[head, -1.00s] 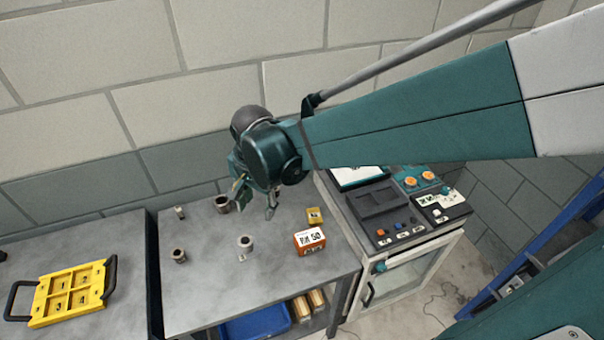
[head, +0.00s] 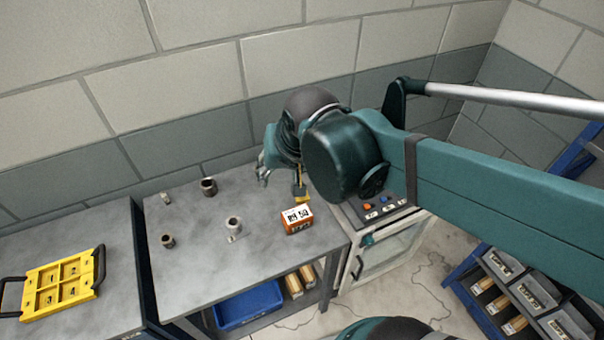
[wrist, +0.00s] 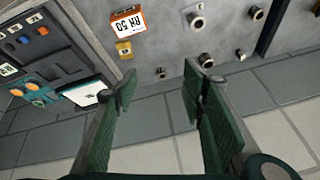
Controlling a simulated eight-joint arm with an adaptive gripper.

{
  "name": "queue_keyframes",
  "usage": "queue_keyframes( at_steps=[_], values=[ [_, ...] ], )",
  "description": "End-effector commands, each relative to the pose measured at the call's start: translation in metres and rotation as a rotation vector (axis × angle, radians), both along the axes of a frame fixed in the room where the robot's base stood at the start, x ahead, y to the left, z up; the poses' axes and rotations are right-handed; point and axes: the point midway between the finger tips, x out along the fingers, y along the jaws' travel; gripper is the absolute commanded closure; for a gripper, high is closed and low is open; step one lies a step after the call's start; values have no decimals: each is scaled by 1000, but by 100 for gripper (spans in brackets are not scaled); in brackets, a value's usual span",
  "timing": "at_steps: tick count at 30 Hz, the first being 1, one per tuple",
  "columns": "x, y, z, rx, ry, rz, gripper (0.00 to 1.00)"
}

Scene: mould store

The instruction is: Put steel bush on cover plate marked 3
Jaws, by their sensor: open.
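Several bushes stand on the grey table. A pale, steel-looking one (head: 234,225) has a small tag beside it and also shows in the wrist view (wrist: 195,20). Brownish ones (head: 208,186) (head: 168,241) and a small pale piece (head: 166,198) stand to its left. Another small bush (wrist: 161,73) shows between my fingers in the wrist view; my arm hides it in the head view. My gripper (head: 281,182) (wrist: 160,85) is open and empty above the table's back right.
A control cabinet (head: 385,250) adjoins the table's right side. A block wall runs behind. A blue bin (head: 250,303) sits below. The table's front is clear.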

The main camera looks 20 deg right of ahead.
Motion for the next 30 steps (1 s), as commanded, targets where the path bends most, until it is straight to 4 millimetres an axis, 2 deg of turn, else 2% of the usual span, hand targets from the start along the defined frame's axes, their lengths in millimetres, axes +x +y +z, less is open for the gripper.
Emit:
queue_keyframes(
  at_steps=[9, 15, 30],
  values=[
    [-29, -23, 13, -103, -98, 146, 59],
    [-40, -33, 18, -162, -144, 215, 59],
    [-45, -37, 21, -191, -165, 247, 59]
  ],
)
